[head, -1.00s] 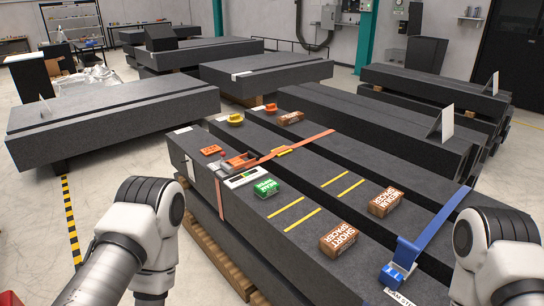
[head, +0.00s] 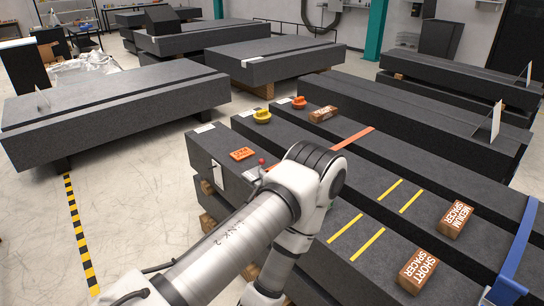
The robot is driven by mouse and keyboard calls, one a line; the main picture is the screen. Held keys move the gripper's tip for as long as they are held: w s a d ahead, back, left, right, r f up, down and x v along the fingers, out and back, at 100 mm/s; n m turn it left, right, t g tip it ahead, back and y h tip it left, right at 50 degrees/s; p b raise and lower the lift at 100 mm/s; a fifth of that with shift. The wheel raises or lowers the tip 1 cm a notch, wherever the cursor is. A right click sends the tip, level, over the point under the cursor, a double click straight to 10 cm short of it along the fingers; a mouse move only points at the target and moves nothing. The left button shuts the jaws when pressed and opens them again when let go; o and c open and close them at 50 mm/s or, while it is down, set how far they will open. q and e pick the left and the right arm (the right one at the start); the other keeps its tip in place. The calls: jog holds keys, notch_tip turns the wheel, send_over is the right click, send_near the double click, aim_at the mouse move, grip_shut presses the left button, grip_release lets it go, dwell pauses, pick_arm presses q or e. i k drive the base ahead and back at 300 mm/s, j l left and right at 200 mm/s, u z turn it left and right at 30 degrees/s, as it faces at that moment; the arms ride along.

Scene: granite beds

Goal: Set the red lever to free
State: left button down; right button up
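A small red knob (head: 262,162) shows beside my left arm on the near granite bed (head: 213,140); it may be the tip of the red lever. The rest of the lever and any setting marks are hidden behind the arm. An orange strap (head: 352,138) runs over the bed behind my arm. My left arm comes in from the lower left, bends over the near bed and turns back down. Its gripper is not visible. My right arm and gripper are out of view.
An orange block (head: 242,154) lies left of the knob. Yellow (head: 262,117) and orange (head: 299,103) round pieces sit behind it. Short (head: 418,271) and medium (head: 455,219) spacers and a blue strap (head: 519,250) are at right. Open floor (head: 130,215) lies left.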

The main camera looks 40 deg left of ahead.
aim_at(261, 162)
jog(key=j+z, duration=0.1)
jog(key=j, duration=1.25)
